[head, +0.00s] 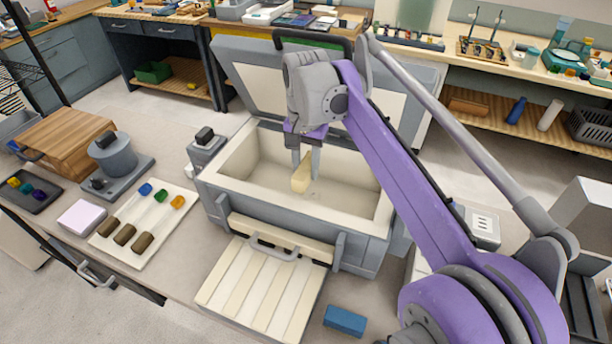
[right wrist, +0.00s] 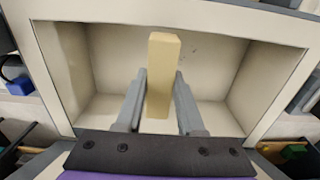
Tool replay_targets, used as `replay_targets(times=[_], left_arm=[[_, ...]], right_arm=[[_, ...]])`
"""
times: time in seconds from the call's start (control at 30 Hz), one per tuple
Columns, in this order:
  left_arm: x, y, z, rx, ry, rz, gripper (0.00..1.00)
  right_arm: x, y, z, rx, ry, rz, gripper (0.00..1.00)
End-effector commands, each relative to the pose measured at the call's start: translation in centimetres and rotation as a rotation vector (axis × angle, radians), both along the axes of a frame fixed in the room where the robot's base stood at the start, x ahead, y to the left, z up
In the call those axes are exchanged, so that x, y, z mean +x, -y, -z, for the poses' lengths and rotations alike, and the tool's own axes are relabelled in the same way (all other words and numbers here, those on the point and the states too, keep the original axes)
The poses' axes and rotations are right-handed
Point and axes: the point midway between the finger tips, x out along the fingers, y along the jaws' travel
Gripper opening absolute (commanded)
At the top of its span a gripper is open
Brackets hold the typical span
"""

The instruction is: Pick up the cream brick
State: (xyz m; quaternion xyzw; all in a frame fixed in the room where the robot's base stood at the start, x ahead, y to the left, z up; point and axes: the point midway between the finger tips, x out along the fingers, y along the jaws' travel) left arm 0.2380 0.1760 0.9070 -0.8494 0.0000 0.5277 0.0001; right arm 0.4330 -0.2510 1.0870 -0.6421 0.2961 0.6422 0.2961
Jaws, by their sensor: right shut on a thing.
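The cream brick (head: 301,176) is a pale yellow block inside the open cream-lined grey box (head: 225,189). My right gripper (head: 306,165) reaches down into the box and is shut on the brick. In the right wrist view the brick (right wrist: 163,75) stands lengthwise between the two grey fingers of my right gripper (right wrist: 161,92), with the box's inner walls around it. I cannot tell whether the brick touches the box floor. My left gripper is not in view.
The box's lid (head: 240,75) stands open behind. A slatted cream panel (head: 262,290) lies in front, with a blue brick (head: 345,320) to its right. A white board (head: 150,250) with brown rods and coloured pieces lies left, beside a grey cylinder device (head: 115,158).

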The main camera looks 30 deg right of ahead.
Motion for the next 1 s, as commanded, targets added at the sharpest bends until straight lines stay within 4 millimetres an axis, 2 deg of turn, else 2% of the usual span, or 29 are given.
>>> replay_targets(times=[0.13,0.53,0.8,1.0], left_arm=[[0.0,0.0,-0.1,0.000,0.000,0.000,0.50],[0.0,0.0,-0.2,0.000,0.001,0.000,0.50],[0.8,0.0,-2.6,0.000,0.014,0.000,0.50],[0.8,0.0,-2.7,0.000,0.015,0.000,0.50]], right_arm=[[0.0,0.0,-0.7,0.000,0.000,0.000,0.00],[0.0,0.0,-1.0,0.000,0.000,0.000,0.00],[0.0,0.0,-3.8,0.000,0.001,0.000,0.00],[0.0,0.0,-3.9,0.000,0.000,0.000,0.00]])
